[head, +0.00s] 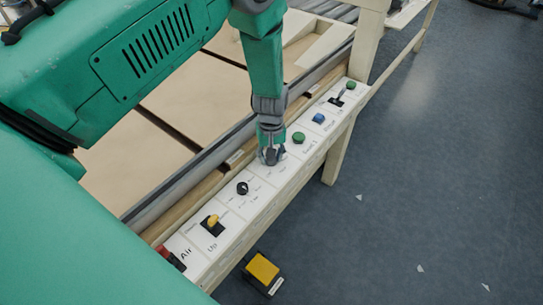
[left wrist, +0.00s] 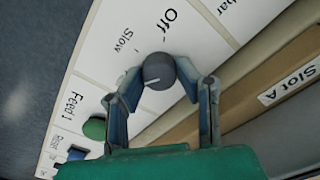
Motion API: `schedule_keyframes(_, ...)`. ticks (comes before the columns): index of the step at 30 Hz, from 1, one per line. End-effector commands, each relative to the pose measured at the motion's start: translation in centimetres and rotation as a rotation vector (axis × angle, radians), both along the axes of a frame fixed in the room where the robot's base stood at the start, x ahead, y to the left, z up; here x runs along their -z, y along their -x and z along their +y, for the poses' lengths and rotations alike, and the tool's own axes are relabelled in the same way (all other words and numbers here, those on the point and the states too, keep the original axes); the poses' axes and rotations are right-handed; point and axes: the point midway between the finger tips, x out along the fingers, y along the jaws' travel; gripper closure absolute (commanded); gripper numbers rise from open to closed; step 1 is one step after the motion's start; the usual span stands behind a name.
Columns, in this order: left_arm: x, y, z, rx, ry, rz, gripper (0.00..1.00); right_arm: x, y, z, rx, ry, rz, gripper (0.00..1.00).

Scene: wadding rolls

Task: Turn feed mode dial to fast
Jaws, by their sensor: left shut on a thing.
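The feed mode dial is a round dark grey knob (left wrist: 158,68) with a white pointer line in the left wrist view. The line points to the lower left of the picture, below the printed "Slow" label; "Off" is printed above. Any "Fast" label is not visible. My left gripper (left wrist: 160,78) has one blue-grey finger on each side of the knob and is shut on it. In the head view my left gripper (head: 271,156) points down onto the white control panel (head: 262,186) and hides the dial. My right gripper is not in view.
Beside the gripper are a green button (head: 298,137) and a blue button (head: 318,118). Nearer are a black knob (head: 242,188), a yellow-handled switch (head: 212,222) and a red control (head: 165,252). A yellow box (head: 262,269) stands on the floor. A wooden ledge runs along the panel.

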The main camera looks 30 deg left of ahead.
Motion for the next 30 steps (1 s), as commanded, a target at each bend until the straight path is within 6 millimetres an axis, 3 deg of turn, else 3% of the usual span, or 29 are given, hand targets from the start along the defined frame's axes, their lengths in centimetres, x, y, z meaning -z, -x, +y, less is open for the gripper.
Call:
schedule_keyframes(1,0.47,0.64,-0.33,-0.012,0.005,0.016,1.00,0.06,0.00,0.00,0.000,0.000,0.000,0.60)
schedule_keyframes(19,0.48,0.62,-0.36,-0.052,0.007,0.016,1.00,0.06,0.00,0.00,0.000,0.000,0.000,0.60)
schedule_keyframes(20,0.48,0.62,-0.36,-0.052,0.007,0.016,0.68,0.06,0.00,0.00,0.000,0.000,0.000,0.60)
schedule_keyframes(21,0.47,0.59,-0.36,-0.052,0.006,0.015,0.54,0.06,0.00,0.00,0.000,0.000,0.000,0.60)
schedule_keyframes(30,0.13,0.32,-0.18,-0.051,0.003,0.006,0.51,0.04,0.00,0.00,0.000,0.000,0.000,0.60)
